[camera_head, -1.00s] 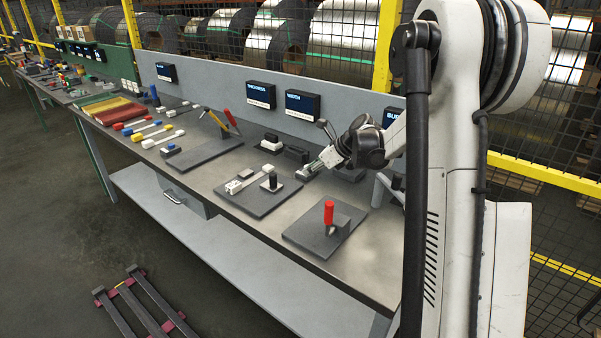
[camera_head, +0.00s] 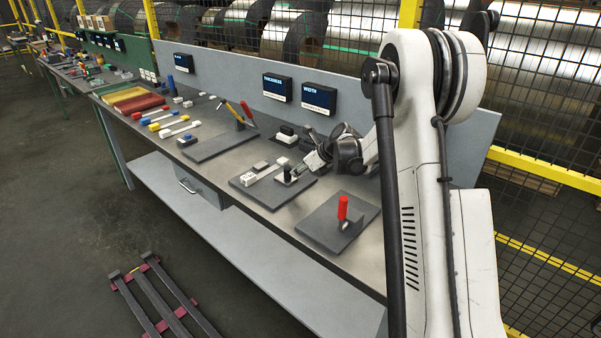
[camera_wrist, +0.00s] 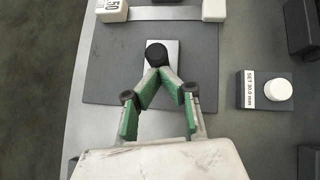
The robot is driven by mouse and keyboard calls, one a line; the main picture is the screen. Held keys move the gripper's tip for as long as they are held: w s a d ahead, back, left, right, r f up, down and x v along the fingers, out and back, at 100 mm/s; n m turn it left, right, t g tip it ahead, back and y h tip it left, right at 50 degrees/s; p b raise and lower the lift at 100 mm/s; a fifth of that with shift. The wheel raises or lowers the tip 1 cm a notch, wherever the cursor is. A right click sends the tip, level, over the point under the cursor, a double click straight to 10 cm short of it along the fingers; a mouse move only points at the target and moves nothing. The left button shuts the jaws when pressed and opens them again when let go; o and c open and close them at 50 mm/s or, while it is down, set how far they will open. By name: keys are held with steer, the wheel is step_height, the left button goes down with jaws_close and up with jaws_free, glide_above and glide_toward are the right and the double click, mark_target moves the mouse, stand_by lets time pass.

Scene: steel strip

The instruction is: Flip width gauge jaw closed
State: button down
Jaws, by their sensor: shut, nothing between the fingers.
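The width gauge plate (camera_head: 248,183) is a dark slab on the bench. It bears a white gauge bar (camera_head: 262,176) and a small pale block with a black upright knob (camera_head: 286,172). In the wrist view the black round knob (camera_wrist: 157,54) stands on the pale block, with white blocks and a bar beyond it. My gripper (camera_wrist: 159,74) has its green-padded fingers converged at the tips, shut and empty, right at the near side of the knob. I cannot tell whether they touch it. In the head view my gripper (camera_head: 300,170) is just right of the knob.
A block labelled SET 30.0 mm (camera_wrist: 265,91) with a white button stands right of the plate. A red-handled clamp (camera_head: 342,208) sits on the nearer plate. The WIDTH display (camera_head: 318,98) is on the back panel. Another plate (camera_head: 215,143) lies to the left.

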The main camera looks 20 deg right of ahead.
mark_target(287, 167)
steer(key=w, duration=0.1)
steer(key=w+a+b, duration=0.1)
steer(key=w, duration=0.1)
steer(key=w+a+b, duration=0.1)
steer(key=shift+w+f, duration=0.15)
steer(key=shift+f, duration=0.05)
steer(key=shift+w+a+r, duration=0.1)
steer(key=shift+w+a, duration=0.05)
steer(key=shift+w, duration=0.2)
steer(key=shift+w+r, duration=0.15)
steer(key=shift+r, duration=0.05)
steer(key=shift+s+d, duration=0.2)
steer(key=shift+s, duration=0.1)
steer(key=s+d, duration=0.1)
steer(key=s, duration=0.1)
steer(key=s+d+b, duration=0.1)
steer(key=d, duration=0.1)
steer(key=shift+s+r, duration=0.4)
steer(key=v, duration=0.8)
steer(key=shift+s, duration=0.2)
